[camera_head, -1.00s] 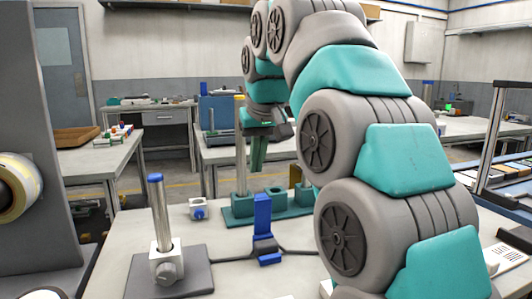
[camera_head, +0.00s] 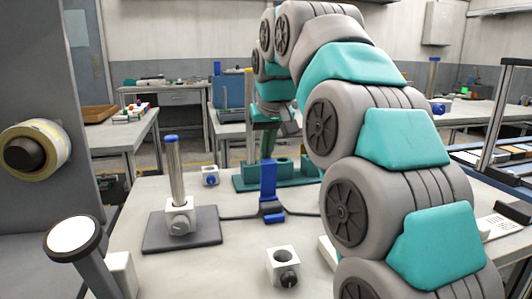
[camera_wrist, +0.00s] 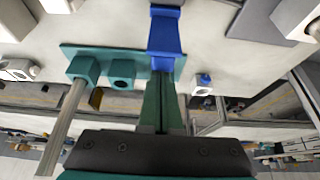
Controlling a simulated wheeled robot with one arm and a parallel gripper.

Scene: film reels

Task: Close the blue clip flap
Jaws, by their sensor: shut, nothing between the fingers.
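The blue clip flap (camera_head: 268,180) stands upright, open, above its dark blue clip base (camera_head: 271,211) on the table, where a dark cable runs through. In the wrist view the blue flap (camera_wrist: 164,38) lies just beyond my fingertips, its near end meeting them in the picture. My gripper (camera_head: 267,152) is shut and empty, with green fingers behind the flap's top in the head view. The shut fingers also show in the wrist view (camera_wrist: 161,82). I cannot tell whether they touch the flap.
A teal block with holes (camera_head: 252,182) stands behind the clip. A post in a white clamp (camera_head: 181,216) stands on a grey plate at left. A white block with a hole (camera_head: 284,265) is in front. A small white block (camera_head: 210,176) sits behind left.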

